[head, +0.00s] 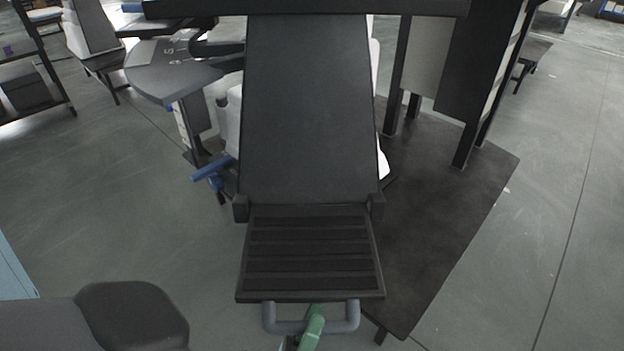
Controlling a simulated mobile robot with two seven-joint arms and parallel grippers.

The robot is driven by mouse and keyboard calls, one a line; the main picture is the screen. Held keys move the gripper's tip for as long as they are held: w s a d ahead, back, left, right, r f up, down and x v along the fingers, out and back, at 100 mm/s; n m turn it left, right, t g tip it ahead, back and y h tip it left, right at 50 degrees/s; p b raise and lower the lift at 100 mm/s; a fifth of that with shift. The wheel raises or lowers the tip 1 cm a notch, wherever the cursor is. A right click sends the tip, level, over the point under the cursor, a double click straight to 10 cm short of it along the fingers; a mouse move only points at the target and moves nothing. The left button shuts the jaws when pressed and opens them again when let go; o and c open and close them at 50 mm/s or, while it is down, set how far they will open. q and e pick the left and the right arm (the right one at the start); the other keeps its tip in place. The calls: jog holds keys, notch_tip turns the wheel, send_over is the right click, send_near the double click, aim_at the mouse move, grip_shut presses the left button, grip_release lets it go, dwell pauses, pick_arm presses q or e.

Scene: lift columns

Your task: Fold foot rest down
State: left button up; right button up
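The foot rest (310,255) is a black ribbed plate at the lower end of a long black padded panel (305,110), in the middle of the head view. It juts out towards me from side hinges at the panel's lower corners. A grey U-shaped handle bar (350,318) is at its near edge. A green part that looks like a fingertip of my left gripper (313,324) overlaps the bar's middle at the bottom edge. The rest of the gripper is cut off, so its grip on the bar cannot be told. My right gripper is not in view.
A dark floor plate (450,190) with black posts lies to the right. A grey side tray (175,75) and a blue lever (212,170) are left of the panel. Open grey floor surrounds the unit. A shelf rack (35,75) stands far left.

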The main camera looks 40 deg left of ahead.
pick_arm(q)
jog(key=shift+s+h, duration=0.1)
jog(key=shift+h, duration=0.2)
jog(key=p+v, duration=0.1)
jog(key=v, duration=0.6)
jog(key=shift+s+f, duration=0.2)
jog(key=shift+f, duration=0.1)
jog(key=shift+d, duration=0.1)
